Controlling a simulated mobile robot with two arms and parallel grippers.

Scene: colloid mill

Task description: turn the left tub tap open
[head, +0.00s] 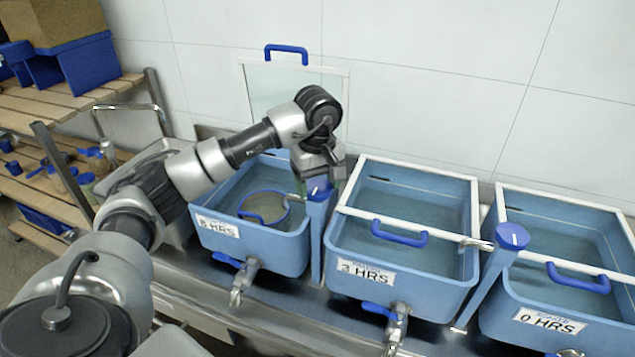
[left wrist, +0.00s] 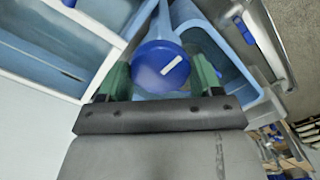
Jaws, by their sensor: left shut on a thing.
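My left gripper (head: 319,180) reaches down onto this knob from above and behind. In the left wrist view the knob (left wrist: 160,66) sits between the green fingers, its white mark slanted. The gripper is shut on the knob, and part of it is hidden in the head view. My right gripper is not in view.
The middle tub (head: 345,250), labelled 3 HRS, and right tub (head: 500,290), labelled 0 HRS, stand to the right. A second blue-topped tap (head: 512,237) stands between them. A raised clear lid (head: 262,90) leans at the wall. A wooden shelf (head: 30,165) stands left.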

